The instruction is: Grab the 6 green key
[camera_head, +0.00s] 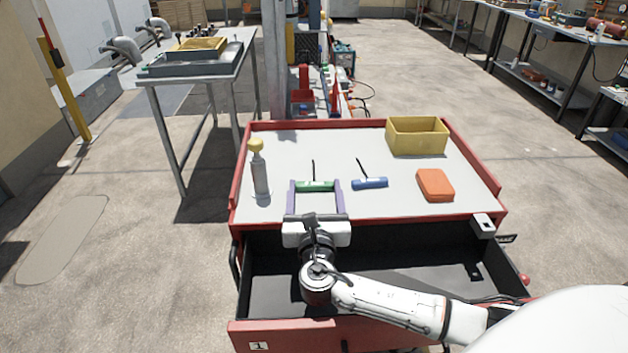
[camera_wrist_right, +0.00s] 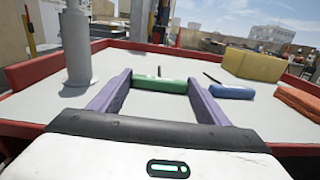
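The green key (camera_head: 315,186) lies on the light top of the red cart, its thin dark shaft pointing away from me. It also shows in the right wrist view (camera_wrist_right: 160,85). My right gripper (camera_head: 316,184) is open, its two purple fingers reaching forward over the cart top. The fingertips stand at either end of the green handle, very close to it. I cannot tell whether they touch it. My left gripper is not in view. No number can be read on the key.
A blue key (camera_head: 370,183) lies just right of the green one. A grey bottle with a yellow top (camera_head: 260,172) stands to the left. An orange box (camera_head: 435,185) and a yellow bin (camera_head: 416,136) are at the right. An open dark drawer (camera_head: 400,252) is below.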

